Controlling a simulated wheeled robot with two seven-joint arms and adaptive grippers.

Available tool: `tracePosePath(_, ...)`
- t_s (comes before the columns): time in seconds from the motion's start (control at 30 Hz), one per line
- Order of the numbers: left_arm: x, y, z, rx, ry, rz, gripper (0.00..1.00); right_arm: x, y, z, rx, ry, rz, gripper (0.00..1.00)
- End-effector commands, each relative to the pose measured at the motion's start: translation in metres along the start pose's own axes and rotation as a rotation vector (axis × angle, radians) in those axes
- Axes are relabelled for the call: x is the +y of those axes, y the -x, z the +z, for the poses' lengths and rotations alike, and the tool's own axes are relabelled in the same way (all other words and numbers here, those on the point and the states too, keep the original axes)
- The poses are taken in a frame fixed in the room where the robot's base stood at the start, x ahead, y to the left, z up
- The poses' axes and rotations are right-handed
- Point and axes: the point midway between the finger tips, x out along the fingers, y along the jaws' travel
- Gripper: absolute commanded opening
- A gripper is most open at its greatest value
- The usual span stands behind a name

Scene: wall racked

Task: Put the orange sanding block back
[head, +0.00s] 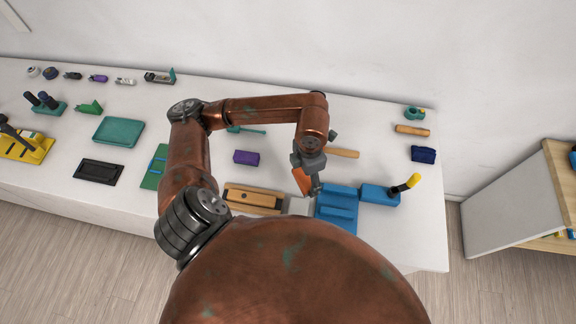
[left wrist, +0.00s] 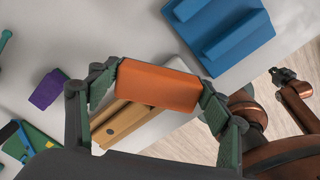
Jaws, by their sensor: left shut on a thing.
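The orange sanding block (head: 302,181) is held by my left gripper (head: 308,178), above the front part of the bench. In the left wrist view the block (left wrist: 158,86) lies lengthwise across my left gripper (left wrist: 160,90), with a green-grey fingertip pressed on each short end. A wooden holder (head: 255,197) with a groove is below and to the left of the block. In the left wrist view the block partly covers the holder (left wrist: 122,122). My right gripper does not show in the head view; a copper arm with a dark end (left wrist: 284,76) shows in the left wrist view.
A blue ridged holder (head: 337,208) stands right of the block, beside another blue block with a yellow-tipped tool (head: 405,187). A purple block (head: 246,157) and a wooden bar (head: 343,153) lie behind. The white bench (head: 400,240) is bare at its front right.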

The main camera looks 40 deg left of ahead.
Motion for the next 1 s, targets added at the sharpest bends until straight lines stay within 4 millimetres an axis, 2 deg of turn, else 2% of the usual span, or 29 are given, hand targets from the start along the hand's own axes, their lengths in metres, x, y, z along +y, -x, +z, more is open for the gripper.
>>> tracePosePath(0.3, -0.003, 0.010, -0.017, -0.001, 0.606, 0.000, 0.49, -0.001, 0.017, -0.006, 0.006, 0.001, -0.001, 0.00)
tracePosePath(0.5, -0.004, 0.013, -0.023, -0.002, 0.871, 0.001, 0.49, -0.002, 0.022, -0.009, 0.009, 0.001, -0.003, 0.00)
tracePosePath(0.7, -0.005, 0.013, -0.026, -0.002, 0.971, 0.001, 0.49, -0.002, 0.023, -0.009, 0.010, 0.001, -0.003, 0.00)
tracePosePath(1.0, -0.004, 0.013, -0.026, -0.002, 0.977, 0.002, 0.49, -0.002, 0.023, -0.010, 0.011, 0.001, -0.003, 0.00)
